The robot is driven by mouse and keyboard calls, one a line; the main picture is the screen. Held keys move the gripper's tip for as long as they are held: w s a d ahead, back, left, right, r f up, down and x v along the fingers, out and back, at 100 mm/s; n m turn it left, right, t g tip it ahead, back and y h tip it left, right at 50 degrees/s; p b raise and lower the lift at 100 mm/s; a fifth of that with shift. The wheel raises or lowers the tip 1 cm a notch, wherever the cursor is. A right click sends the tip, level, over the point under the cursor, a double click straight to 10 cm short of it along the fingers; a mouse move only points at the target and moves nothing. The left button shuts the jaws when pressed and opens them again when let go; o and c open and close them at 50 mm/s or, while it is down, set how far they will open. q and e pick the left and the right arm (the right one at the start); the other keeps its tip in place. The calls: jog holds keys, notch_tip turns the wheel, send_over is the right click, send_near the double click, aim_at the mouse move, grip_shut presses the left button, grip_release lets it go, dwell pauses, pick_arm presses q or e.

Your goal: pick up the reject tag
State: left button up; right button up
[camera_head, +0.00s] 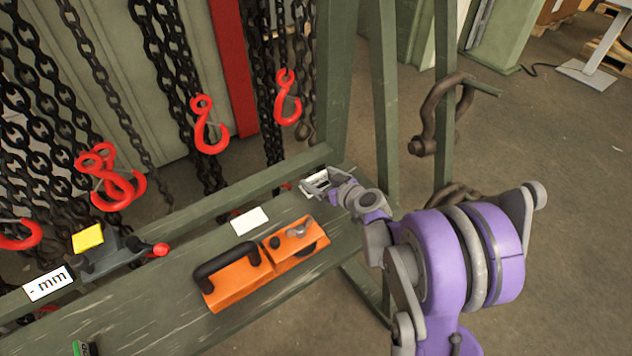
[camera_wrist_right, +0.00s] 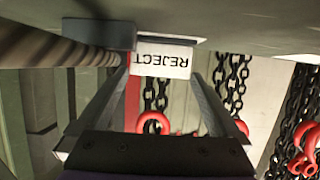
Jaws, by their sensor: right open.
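The reject tag (camera_wrist_right: 160,60) is a white plate with upside-down black lettering in the right wrist view. It lies ahead of my right gripper (camera_wrist_right: 160,82), roughly between the lines of its two fingertips. The fingers are spread apart and nothing is clamped between them. In the head view my right gripper (camera_head: 318,182) is low at the far right end of the green bench, and a small pale patch shows at its fingers. Whether the fingers overlap the tag in depth is hard to tell. My left gripper does not show.
An orange tool (camera_head: 265,265) with a black handle and a blank white card (camera_head: 249,220) lie on the green bench (camera_head: 180,300). A green post (camera_head: 338,80) rises behind my gripper. Chains with red hooks (camera_head: 209,128) hang behind the bench.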

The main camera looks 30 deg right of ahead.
jog(key=c, duration=1)
